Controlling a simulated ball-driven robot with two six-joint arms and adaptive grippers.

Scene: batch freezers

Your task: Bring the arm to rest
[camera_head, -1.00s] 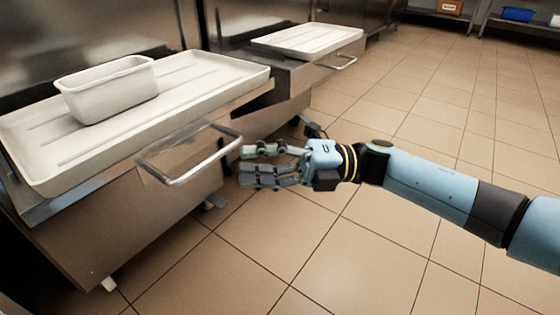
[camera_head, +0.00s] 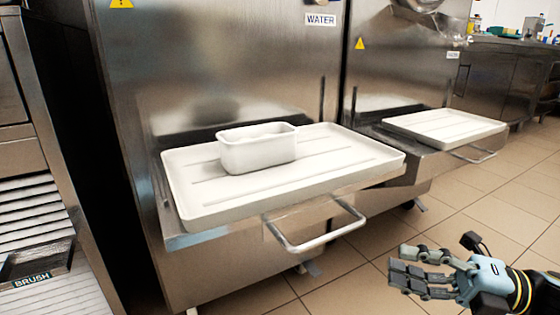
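My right gripper (camera_head: 413,272) is at the lower right of the head view, over the tiled floor. Its fingers point left and are spread apart, with nothing between them. It is to the right of the steel handle (camera_head: 318,238) on the near freezer's shelf and apart from it. My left gripper is not in view.
A white tub (camera_head: 258,153) stands on a white tray (camera_head: 350,165) on the near freezer's (camera_head: 215,70) shelf. A second tray (camera_head: 445,127) is on the freezer behind. A slatted rack marked BRUSH (camera_head: 35,225) is at the left. Floor (camera_head: 490,200) at the right is clear.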

